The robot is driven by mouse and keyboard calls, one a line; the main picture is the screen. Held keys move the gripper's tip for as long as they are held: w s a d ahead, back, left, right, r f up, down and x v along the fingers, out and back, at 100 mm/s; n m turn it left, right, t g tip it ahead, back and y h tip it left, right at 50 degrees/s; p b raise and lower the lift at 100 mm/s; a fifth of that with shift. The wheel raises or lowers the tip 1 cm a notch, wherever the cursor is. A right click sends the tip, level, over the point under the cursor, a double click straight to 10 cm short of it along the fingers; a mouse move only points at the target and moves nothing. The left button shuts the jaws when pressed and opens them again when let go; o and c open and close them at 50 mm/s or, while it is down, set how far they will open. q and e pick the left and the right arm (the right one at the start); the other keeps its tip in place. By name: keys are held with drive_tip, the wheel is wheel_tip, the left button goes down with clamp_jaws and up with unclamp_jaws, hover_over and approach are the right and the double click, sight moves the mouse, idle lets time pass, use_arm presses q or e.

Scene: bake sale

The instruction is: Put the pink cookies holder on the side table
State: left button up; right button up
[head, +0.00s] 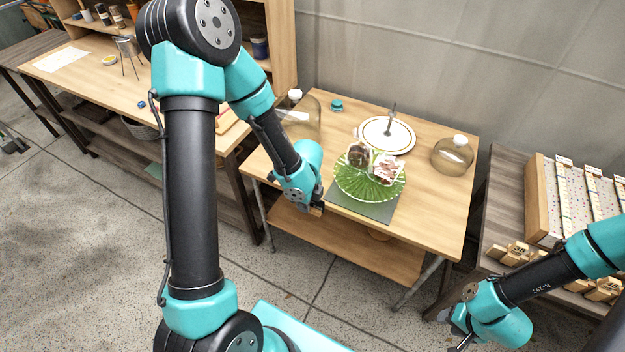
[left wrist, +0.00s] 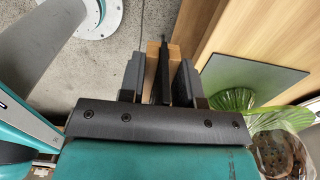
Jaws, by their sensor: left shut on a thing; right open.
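A clear bag of pink-and-white cookies (head: 388,169) rests in a green leaf-like bowl (head: 368,192) beside a bag of brown cookies (head: 359,154). The bowl stands on a dark green mat (head: 362,208) at the front of the wooden table (head: 440,205). My left gripper (head: 318,208) is at this table's front edge, left of the mat. In the left wrist view it is shut on a small wooden piece (left wrist: 153,62) with a dark strip beside it; I cannot tell what it is. My right gripper (head: 459,338) is open and empty, low at the lower right.
A white plate (head: 388,135) with an upright stem and a glass dome (head: 452,156) stand on the table, with another dome (head: 300,118) at its left. A darker table (head: 503,215) at the right holds a wooden rack (head: 570,190) and several small wooden blocks (head: 515,252).

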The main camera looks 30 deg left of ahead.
use_arm(q)
drive_tip(key=w+a, duration=0.2)
drive_tip(key=w, duration=0.2)
drive_tip(key=w+a+f, duration=0.1)
drive_tip(key=w+a, duration=0.2)
drive_tip(key=w, duration=0.1)
drive_tip(key=w+a, duration=0.3)
drive_tip(key=w, duration=0.2)
drive_tip(key=shift+f, duration=0.2)
drive_tip(key=shift+w+a, duration=0.15)
drive_tip(key=shift+w, duration=0.1)
drive_tip(key=shift+f, duration=1.8)
drive_tip(key=shift+f, duration=0.1)
drive_tip(key=o, duration=0.5)
drive_tip(key=shift+c, duration=0.2)
drive_tip(key=o, duration=0.5)
drive_tip(key=shift+c, duration=0.2)
